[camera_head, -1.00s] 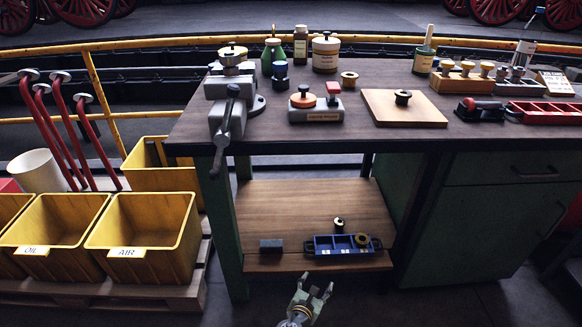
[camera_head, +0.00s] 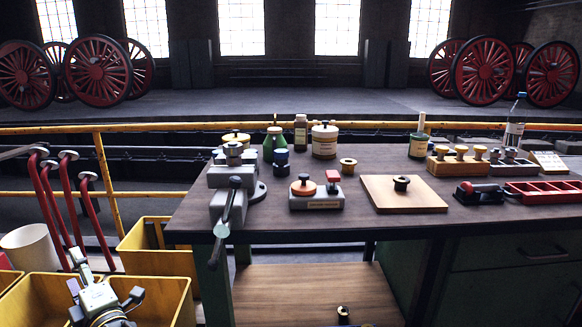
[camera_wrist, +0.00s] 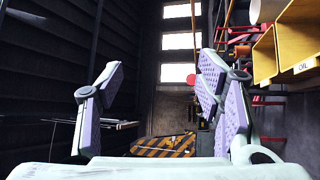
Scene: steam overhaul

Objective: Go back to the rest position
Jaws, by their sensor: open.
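My gripper (camera_head: 98,290) is at the lower left in the head view, in front of the yellow bins and left of the workbench. In the wrist view its two fingers (camera_wrist: 155,85) stand wide apart with nothing between them. The gripper is open and empty, and it touches nothing that I can see.
A yellow bin (camera_head: 172,302) is close to my gripper; yellow bins (camera_wrist: 300,38) also show at the right in the wrist view. Red long-handled tools (camera_head: 62,205) and a yellow railing (camera_head: 110,190) stand behind. The workbench (camera_head: 300,222), with a vise (camera_head: 232,178) at its left end, is to the right.

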